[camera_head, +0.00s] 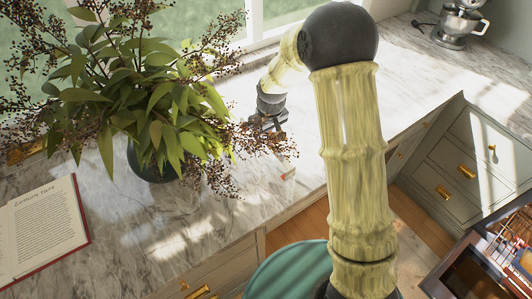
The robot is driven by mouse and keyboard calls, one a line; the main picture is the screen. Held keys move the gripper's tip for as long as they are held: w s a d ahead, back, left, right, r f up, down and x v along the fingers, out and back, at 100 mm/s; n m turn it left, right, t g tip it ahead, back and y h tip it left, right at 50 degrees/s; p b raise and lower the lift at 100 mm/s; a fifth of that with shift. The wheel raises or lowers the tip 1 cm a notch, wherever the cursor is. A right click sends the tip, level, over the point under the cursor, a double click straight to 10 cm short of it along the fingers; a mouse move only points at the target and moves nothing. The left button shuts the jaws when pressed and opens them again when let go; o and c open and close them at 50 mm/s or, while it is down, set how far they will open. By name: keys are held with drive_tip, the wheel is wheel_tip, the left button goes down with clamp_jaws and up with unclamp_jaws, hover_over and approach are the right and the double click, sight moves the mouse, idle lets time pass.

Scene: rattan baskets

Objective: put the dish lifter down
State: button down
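My arm reaches over the marble countertop (215,235), and my gripper (268,123) is above it at the centre, just right of the leafy plant. The gripper is small in the view and twigs partly cover its fingers, so I cannot tell whether it is open or shut. I cannot make out a dish lifter in or near it. A small pale thing with a reddish mark (288,174) shows at the counter's front edge below the gripper; I cannot tell what it is.
A leafy plant with dark berries in a dark vase (150,163) stands left of my gripper. An open book (42,228) lies at the far left. A stand mixer (459,22) stands at the back right. Countertop is bare in front of the vase and to the right behind my arm.

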sight(266, 141)
drive_tip(key=shift+f+p, duration=0.3)
drive_tip(key=shift+f, duration=1.25)
drive_tip(key=shift+f+p, duration=0.7)
drive_tip(key=shift+f, duration=1.4)
drive_tip(key=shift+f, duration=0.15)
drive_tip(key=c, duration=1.3)
unclamp_jaws()
drive_tip(key=shift+o, duration=0.2)
